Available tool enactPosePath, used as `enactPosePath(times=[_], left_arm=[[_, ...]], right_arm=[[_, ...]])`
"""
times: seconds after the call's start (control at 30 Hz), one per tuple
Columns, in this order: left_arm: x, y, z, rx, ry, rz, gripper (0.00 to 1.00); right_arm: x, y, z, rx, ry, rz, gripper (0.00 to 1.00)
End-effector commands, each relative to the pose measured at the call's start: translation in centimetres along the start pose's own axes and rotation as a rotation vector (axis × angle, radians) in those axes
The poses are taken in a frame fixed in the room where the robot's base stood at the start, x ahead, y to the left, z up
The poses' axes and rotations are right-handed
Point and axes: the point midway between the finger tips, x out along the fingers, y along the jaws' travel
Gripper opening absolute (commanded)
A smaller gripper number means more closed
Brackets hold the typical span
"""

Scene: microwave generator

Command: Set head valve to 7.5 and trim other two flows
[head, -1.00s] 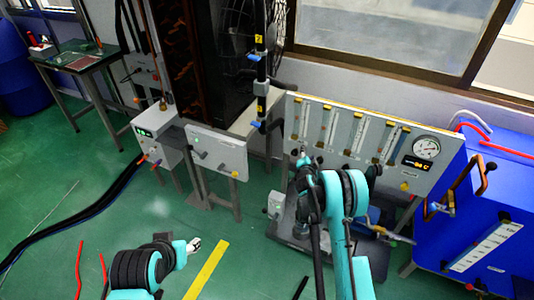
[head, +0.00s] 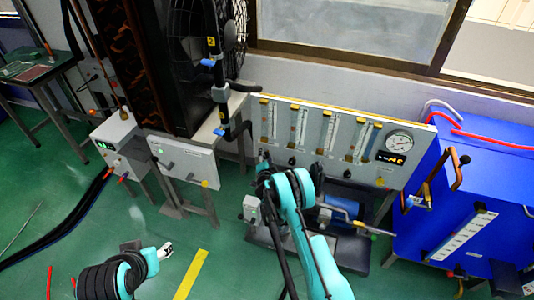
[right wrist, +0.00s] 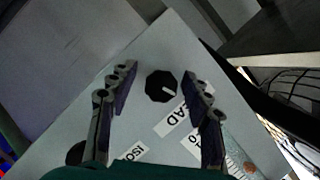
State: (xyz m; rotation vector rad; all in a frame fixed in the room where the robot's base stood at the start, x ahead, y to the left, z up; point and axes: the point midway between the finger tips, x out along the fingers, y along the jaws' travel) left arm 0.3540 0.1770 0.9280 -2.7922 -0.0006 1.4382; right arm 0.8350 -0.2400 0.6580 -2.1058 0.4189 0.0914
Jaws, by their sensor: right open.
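The flowmeter panel (head: 335,112) is a pale upright board with several vertical tubes. Small black valve knobs run along its lower part, one of them below the second tube (head: 292,160). My right gripper (head: 264,160) is at the panel's lower left corner and hides what is there. In the right wrist view, a black faceted knob (right wrist: 162,86) with a white pointer mark sits between the two spread fingertips, apparently untouched. A partly covered label ending in "EAD" (right wrist: 172,117) is beside it. My left gripper (head: 165,251) is low over the floor, away from the panel; its finger opening is unclear.
A round gauge (head: 399,141) and a dark display (head: 391,158) are on the panel's right. A blue tank (head: 470,200) with a brass pipe stands farther right. A white control box (head: 185,160) stands left. Green floor (head: 225,270) is open in front.

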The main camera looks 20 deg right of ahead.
Motion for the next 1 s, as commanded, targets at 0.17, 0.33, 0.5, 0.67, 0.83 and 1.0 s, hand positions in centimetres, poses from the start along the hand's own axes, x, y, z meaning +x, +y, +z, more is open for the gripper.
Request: enactPosePath(times=[0.17, 0.33, 0.5, 0.67, 0.83, 1.0], left_arm=[[0.0, 0.0, 0.02, 0.0, 0.0, 0.0, 0.49], [0.0, 0.0, 0.02, 0.0, 0.0, 0.0, 0.49], [0.0, 0.0, 0.01, 0.0, 0.0, 0.0, 0.49], [0.0, 0.0, 0.01, 0.0, 0.0, 0.0, 0.49], [0.0, 0.0, 0.01, 0.0, 0.0, 0.0, 0.49], [0.0, 0.0, 0.01, 0.0, 0.0, 0.0, 0.49]], right_arm=[[-0.01, -0.01, 0.02, 0.0, 0.0, 0.0, 0.49], [0.0, -0.01, 0.0, 0.0, 0.0, 0.0, 0.12], [0.01, -0.01, -0.01, -0.001, 0.0, 0.001, 0.0], [0.01, -0.13, -0.01, -0.09, 0.001, 0.038, 0.0], [0.03, -0.11, -0.03, -0.288, 0.001, 0.12, 0.0], [0.04, -0.07, -0.08, -0.395, 0.002, 0.164, 0.0]])
